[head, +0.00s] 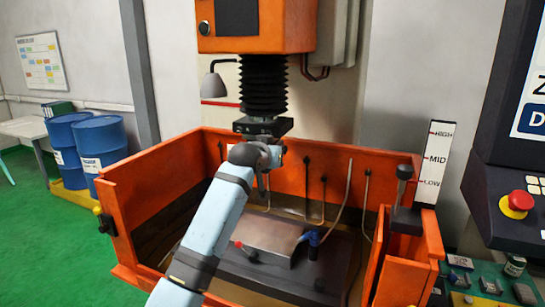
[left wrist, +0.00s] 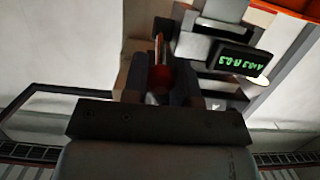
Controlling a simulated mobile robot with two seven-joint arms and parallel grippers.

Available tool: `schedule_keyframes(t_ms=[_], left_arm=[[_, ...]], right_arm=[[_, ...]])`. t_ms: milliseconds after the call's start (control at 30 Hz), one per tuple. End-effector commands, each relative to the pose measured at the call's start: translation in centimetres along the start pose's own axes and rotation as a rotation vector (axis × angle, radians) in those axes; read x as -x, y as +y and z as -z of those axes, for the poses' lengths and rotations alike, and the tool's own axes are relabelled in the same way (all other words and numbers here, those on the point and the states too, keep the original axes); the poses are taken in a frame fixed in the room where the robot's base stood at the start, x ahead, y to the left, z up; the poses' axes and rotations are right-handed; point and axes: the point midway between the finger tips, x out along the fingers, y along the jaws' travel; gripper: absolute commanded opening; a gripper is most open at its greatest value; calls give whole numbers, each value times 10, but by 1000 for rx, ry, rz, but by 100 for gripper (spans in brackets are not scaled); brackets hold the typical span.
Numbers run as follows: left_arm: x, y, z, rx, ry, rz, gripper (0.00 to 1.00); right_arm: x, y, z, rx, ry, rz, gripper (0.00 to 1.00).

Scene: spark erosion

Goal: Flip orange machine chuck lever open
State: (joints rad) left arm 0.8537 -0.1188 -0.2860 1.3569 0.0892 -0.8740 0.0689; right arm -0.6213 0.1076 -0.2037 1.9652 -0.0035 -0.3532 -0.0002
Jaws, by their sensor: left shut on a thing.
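The orange machine's head (head: 255,25) hangs at top centre, with a black bellows and a dark chuck (head: 262,127) below it. My left arm reaches up from the bottom, and my left gripper (head: 268,158) is just under the chuck, mostly hidden behind my own wrist. In the left wrist view, my left gripper (left wrist: 160,85) is shut on a slim lever with a dark red end (left wrist: 159,76). The lever points up towards the chuck body, which has a black display with green characters (left wrist: 240,62). My right gripper is not in view.
An open-topped orange tank (head: 140,185) surrounds the space below the chuck. Inside are a metal block (head: 272,232), thin hoses and a blue nozzle (head: 312,237). A level gauge (head: 434,160) stands at the right, near a control panel with a red stop button (head: 517,203).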

Motion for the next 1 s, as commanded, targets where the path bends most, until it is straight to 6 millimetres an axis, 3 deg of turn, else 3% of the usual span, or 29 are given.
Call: schedule_keyframes(t_ms=[300,333,400,767,867,1000], left_arm=[[0,0,0,0,-8,0,0],[0,0,0,0,-8,0,33],[0,0,0,0,-8,0,49],[4,0,0,0,-6,0,50],[14,0,-1,0,-5,0,50],[42,0,-2,-1,-2,0,50]], right_arm=[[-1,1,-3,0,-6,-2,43],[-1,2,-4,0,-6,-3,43],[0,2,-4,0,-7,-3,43],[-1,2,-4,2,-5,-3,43],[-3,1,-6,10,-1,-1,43],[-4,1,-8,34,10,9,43]])
